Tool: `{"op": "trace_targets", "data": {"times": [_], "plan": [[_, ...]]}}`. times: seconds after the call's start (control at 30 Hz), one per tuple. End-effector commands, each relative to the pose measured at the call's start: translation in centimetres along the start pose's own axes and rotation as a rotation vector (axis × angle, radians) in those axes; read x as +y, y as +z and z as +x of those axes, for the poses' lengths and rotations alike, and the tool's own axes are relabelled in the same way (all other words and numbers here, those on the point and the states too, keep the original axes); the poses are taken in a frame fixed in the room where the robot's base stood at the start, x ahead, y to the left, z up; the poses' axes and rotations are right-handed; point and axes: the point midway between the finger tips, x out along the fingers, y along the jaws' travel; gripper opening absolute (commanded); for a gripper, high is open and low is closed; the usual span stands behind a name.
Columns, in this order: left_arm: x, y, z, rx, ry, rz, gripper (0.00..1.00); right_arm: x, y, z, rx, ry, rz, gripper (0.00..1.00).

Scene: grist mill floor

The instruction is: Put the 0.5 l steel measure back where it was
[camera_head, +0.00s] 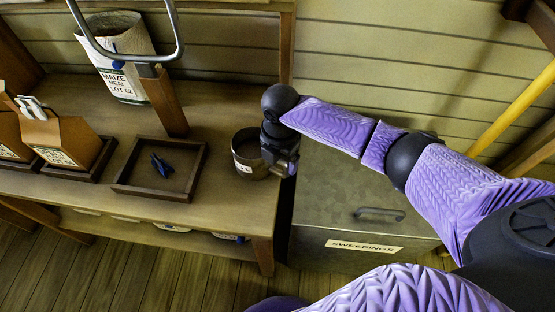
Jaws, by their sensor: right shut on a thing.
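The steel measure (246,158) is a dark, round, open-topped cup with a small pale label on its side, too small to read. It is upright at the right end of the wooden bench, and I cannot tell whether its base touches the top. My right gripper (275,156) is shut on its right side, with the arm reaching in from the right. The gripper hides part of the measure. My left gripper is not in view.
A shallow wooden tray (124,184) holding a small dark-blue object (161,164) lies left of the measure. A wooden post (165,102), a maize meal sack (118,60) and small wooden boxes (62,139) stand further left. A sweepings bin (345,222) stands right of the bench.

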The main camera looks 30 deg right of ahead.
Motion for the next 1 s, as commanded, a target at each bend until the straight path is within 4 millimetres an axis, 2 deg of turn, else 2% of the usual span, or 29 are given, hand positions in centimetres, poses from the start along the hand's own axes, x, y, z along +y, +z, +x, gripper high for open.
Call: {"op": "trace_targets", "data": {"times": [0.27, 0.3, 0.37, 0.57, 0.67, 0.9, 1.0], "plan": [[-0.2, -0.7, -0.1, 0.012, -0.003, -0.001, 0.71, 0.0, 0.0, 0.0, -0.001, 0.001, 0.001, 0.00], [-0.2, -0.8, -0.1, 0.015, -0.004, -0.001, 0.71, 0.0, 0.0, 0.1, -0.001, 0.001, 0.000, 0.87], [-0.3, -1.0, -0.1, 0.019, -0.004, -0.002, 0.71, 0.0, 0.0, 0.0, -0.001, 0.001, 0.000, 1.00], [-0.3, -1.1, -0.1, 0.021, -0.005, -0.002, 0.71, 0.0, 0.0, 0.0, -0.001, 0.001, 0.000, 1.00], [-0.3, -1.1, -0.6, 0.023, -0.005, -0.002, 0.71, 0.1, 0.1, -1.0, -0.002, 0.004, 0.000, 1.00], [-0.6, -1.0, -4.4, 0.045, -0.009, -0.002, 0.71, 0.1, 0.1, -8.1, -0.005, 0.008, 0.000, 1.00], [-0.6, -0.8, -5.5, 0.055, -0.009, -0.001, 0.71, 0.1, 0.1, -10.4, -0.003, 0.006, -0.001, 1.00]]}}
